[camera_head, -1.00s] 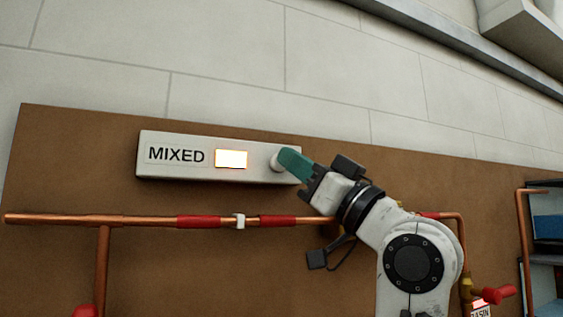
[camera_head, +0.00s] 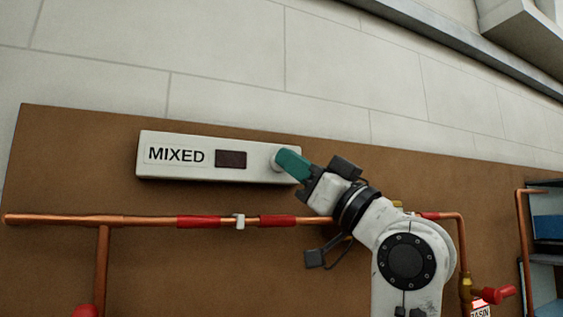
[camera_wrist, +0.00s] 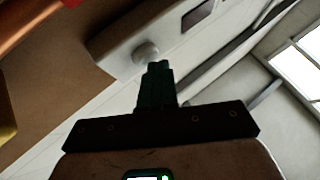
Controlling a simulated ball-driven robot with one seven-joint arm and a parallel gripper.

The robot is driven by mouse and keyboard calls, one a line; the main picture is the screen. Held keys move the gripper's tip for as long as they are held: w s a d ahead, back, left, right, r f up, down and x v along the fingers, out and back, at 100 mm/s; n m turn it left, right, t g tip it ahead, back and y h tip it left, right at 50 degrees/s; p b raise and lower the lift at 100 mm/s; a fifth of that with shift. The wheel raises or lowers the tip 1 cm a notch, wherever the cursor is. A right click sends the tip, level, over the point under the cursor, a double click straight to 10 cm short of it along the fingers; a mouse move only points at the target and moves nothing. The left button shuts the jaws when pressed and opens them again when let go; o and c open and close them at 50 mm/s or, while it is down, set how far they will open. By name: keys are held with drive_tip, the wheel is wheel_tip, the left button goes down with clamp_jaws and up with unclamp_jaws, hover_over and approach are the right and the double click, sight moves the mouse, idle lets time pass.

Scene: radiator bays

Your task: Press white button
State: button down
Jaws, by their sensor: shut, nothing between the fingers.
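The white button (camera_head: 276,159) is a round knob at the right end of a white box (camera_head: 190,172) labelled MIXED. The box's small display (camera_head: 231,159) is dark. My gripper (camera_head: 281,156) is shut and empty, with its green fingertips at the button in the head view, partly covering it. In the wrist view the button (camera_wrist: 146,53) shows just beyond and left of the dark fingertips (camera_wrist: 158,68). I cannot tell whether the fingertips touch it.
The box is on a brown board (camera_head: 60,150). A copper pipe (camera_head: 140,221) with red bands runs below it. A red valve handle (camera_head: 497,295) and a blue item (camera_head: 547,227) are at the right. The pale wall above is clear.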

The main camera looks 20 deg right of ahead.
idle(0.6)
drive_tip(key=shift+s, duration=0.8)
drive_tip(key=shift+s+b, duration=0.3)
drive_tip(key=shift+s, duration=2.2)
